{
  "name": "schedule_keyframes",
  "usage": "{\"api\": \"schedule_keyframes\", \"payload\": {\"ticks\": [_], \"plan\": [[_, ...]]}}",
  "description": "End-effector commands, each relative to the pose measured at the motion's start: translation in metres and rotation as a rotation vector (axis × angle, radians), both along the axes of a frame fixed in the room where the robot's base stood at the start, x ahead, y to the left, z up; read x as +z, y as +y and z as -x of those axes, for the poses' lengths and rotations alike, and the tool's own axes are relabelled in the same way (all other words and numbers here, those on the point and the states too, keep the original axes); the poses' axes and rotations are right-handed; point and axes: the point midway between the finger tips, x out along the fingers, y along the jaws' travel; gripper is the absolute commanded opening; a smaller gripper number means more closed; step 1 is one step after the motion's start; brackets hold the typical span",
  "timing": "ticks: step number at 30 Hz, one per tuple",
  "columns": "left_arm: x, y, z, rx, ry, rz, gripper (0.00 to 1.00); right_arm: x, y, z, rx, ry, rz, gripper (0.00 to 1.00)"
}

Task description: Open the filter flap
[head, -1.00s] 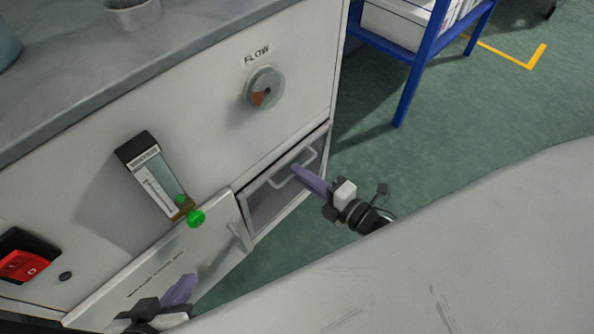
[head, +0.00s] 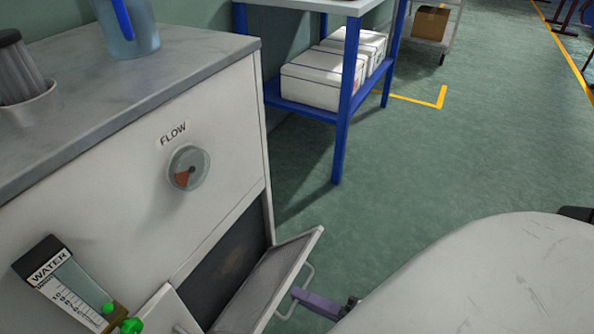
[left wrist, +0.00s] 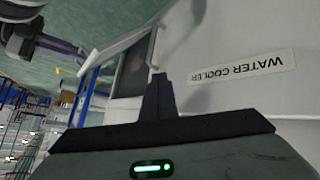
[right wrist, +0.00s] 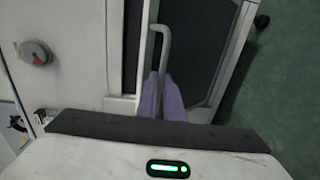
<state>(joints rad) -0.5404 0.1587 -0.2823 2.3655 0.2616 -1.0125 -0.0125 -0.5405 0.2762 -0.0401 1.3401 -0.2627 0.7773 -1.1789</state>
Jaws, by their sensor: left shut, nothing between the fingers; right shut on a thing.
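The filter flap (head: 268,288) is a framed grey panel low on the cabinet front. It is swung outward from the cabinet, with a dark opening (head: 232,258) showing behind it. My right gripper (head: 300,295) is shut on the flap's bent grey handle (head: 308,278). In the right wrist view its purple fingers (right wrist: 163,95) close around the handle bar (right wrist: 163,35). My left gripper (left wrist: 158,80) is shut and empty in the left wrist view, in front of the panel labelled WATER COOLER (left wrist: 240,67). The flap also shows there (left wrist: 125,42). The head view does not show the left gripper.
The FLOW dial (head: 188,168) and the WATER gauge (head: 75,290) with green knobs are on the cabinet front. A jug (head: 130,35) stands on top. A blue-legged shelf (head: 345,105) with white boxes stands behind. The green floor right of the flap is open.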

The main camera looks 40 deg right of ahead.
Motion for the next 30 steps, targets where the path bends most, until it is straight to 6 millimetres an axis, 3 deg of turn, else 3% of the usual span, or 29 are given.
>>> {"api": "schedule_keyframes", "payload": {"ticks": [1, 12, 13, 16, 25, 30], "plan": [[-0.001, 0.0, 0.0, 0.0, -0.002, 0.003, 0.0, -0.009, 0.002, 0.001, -0.001, 0.019, 0.005, 0.0], [0.005, -0.001, -0.001, -0.001, -0.012, 0.009, 0.0, -0.008, 0.002, 0.001, 0.0, 0.017, 0.004, 0.0], [0.005, -0.001, -0.001, -0.001, -0.012, 0.009, 0.0, -0.008, 0.002, 0.001, 0.0, 0.017, 0.004, 0.11], [0.004, -0.001, 0.0, -0.001, -0.011, 0.009, 0.0, -0.007, 0.002, 0.001, 0.0, 0.014, 0.003, 0.26], [0.002, -0.001, 0.0, 0.0, -0.005, 0.006, 0.0, -0.004, -0.001, 0.002, -0.004, 0.009, 0.002, 0.26], [0.003, 0.0, 0.001, 0.0, 0.002, -0.006, 0.0, -0.002, -0.006, 0.019, -0.003, 0.012, 0.002, 0.26]]}}
